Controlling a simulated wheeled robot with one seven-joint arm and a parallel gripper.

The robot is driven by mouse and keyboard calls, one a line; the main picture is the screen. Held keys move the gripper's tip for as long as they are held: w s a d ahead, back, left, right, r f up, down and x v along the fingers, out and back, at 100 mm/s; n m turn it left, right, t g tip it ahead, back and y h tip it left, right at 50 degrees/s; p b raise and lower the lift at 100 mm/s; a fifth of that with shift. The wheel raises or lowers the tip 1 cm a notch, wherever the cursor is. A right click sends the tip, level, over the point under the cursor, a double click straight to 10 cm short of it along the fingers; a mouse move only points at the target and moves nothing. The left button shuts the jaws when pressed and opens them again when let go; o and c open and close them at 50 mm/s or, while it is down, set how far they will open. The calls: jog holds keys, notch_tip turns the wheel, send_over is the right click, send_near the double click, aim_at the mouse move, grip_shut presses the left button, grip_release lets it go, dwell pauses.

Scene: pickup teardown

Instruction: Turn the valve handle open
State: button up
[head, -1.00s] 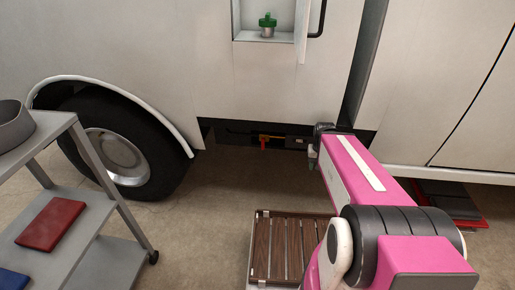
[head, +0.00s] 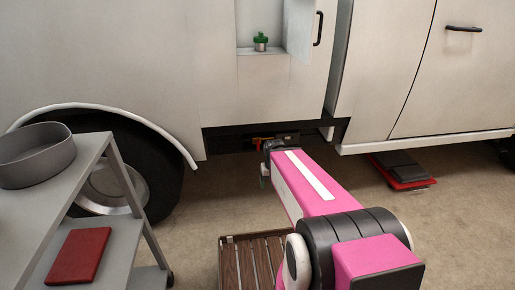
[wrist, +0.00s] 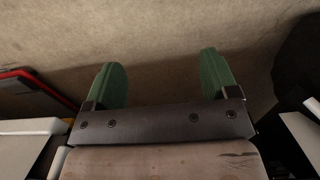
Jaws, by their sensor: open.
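A small valve with a yellow body and a red handle (head: 257,143) sits in the dark recess under the truck's side panel in the head view. The handle's exact angle is too small to tell. My gripper (wrist: 160,85) shows in the wrist view with its two green fingers spread apart and nothing between them. In the head view my pink arm reaches toward the recess, and the gripper end is just below and right of the valve. The valve does not show in the wrist view.
A grey cart (head: 95,170) with a grey pan (head: 38,160) and a red box (head: 80,256) stands at the left. A slatted wooden crate (head: 232,262) is below my arm. A green-capped part (head: 261,40) stands in an open compartment. A red-and-black creeper (head: 402,172) lies right.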

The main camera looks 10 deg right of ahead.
jog(key=shift+s+a, duration=0.3)
jog(key=shift+a, duration=0.2)
